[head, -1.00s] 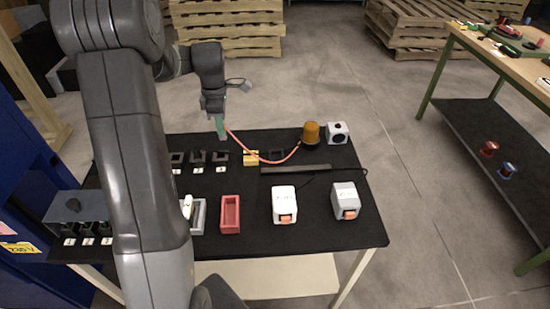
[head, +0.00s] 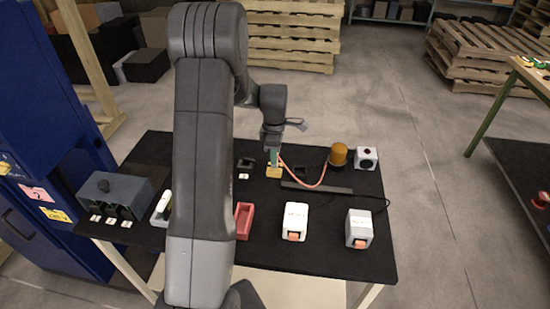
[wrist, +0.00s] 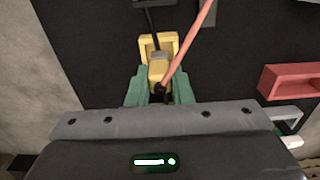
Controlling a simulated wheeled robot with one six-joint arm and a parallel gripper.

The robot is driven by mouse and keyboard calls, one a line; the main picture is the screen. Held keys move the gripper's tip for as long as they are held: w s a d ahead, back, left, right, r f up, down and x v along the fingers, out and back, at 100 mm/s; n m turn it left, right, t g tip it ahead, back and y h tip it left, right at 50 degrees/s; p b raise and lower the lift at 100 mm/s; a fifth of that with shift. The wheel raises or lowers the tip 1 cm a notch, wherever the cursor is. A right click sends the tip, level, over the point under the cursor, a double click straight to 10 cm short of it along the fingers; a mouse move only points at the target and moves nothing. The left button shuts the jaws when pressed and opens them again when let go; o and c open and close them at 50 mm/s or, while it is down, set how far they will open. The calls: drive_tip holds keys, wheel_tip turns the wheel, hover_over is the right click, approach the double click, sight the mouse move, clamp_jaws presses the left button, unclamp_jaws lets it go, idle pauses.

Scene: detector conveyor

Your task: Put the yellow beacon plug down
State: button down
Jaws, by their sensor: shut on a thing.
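The yellow beacon plug (wrist: 158,72) sits between the green fingers of my gripper (wrist: 159,88) in the wrist view. My gripper is shut on it. An orange cable runs from the plug, and in the head view it curves to the amber beacon (head: 338,154). Just beyond the plug is a yellow U-shaped holder (wrist: 172,42), also visible in the head view (head: 272,172). The plug overlaps the holder's open side; I cannot tell whether it touches or is seated. In the head view my gripper (head: 273,158) is right over the holder, and the fingers hide the plug.
A black socket block (head: 243,165) stands left of the holder. A red bin (head: 244,221), a white box (head: 295,220) and a grey box (head: 359,228) stand nearer. A button box (head: 366,158) is beside the beacon.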

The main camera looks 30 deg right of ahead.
drive_tip(key=shift+f, duration=1.05)
drive_tip(key=c, duration=1.3)
unclamp_jaws()
drive_tip(key=shift+f, duration=0.15)
wheel_tip(320, 180, up, 12)
drive_tip(key=shift+r+b, duration=0.2)
drive_tip(key=shift+b, duration=0.2)
